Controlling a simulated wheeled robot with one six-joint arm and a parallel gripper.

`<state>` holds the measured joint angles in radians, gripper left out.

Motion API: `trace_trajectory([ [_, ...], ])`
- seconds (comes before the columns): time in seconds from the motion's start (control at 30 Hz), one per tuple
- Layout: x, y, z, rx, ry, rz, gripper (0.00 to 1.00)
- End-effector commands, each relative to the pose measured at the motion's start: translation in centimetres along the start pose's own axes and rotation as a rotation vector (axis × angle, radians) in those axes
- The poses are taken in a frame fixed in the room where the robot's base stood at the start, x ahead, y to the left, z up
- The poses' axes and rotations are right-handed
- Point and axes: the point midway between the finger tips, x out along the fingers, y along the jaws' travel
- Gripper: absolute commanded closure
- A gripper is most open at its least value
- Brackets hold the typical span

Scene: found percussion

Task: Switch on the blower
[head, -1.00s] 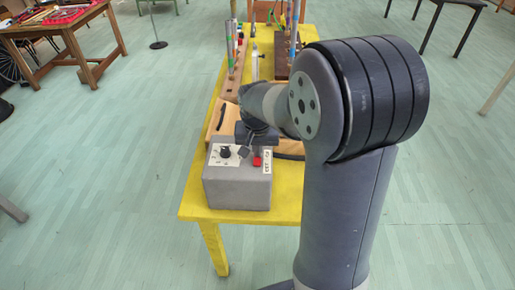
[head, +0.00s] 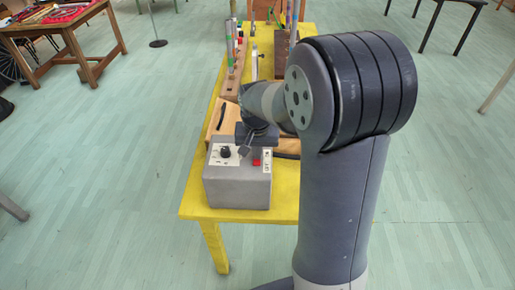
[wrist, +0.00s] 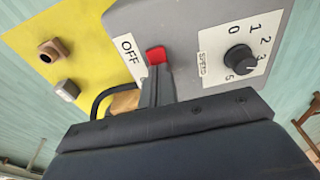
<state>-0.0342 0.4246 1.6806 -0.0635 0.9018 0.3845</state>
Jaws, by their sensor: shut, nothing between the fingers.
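The blower is a grey box (head: 237,190) on the near end of the yellow table. Its top has a red switch (head: 257,163), which also shows in the wrist view (wrist: 156,55), next to a label reading OFF (wrist: 130,48). A black speed knob (wrist: 240,58) on a white dial sits on the same face. My gripper (wrist: 155,72) is shut and empty, its fingertips right at the red switch. I cannot tell if they touch it. The gripper also shows above the box in the head view (head: 254,154), partly hiding the switch.
The yellow table (head: 190,200) carries wooden racks with coloured tubes (head: 232,60) behind the box. A wooden table (head: 60,30) stands far left.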

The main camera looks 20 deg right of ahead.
Motion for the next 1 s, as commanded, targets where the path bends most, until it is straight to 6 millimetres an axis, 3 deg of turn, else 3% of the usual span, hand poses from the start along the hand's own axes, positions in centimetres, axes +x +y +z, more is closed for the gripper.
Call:
trace_trajectory([
  [0.13, 0.2, 0.1, 1.0, -0.001, -0.014, 0.003, 1.00],
  [0.57, -0.7, 0.1, 0.7, 0.000, -0.009, 0.002, 1.00],
  [0.87, -4.9, 0.5, 0.0, 0.000, -0.005, 0.001, 1.00],
  [1.0, -8.0, 0.4, 0.1, -0.001, 0.000, -0.001, 1.00],
])
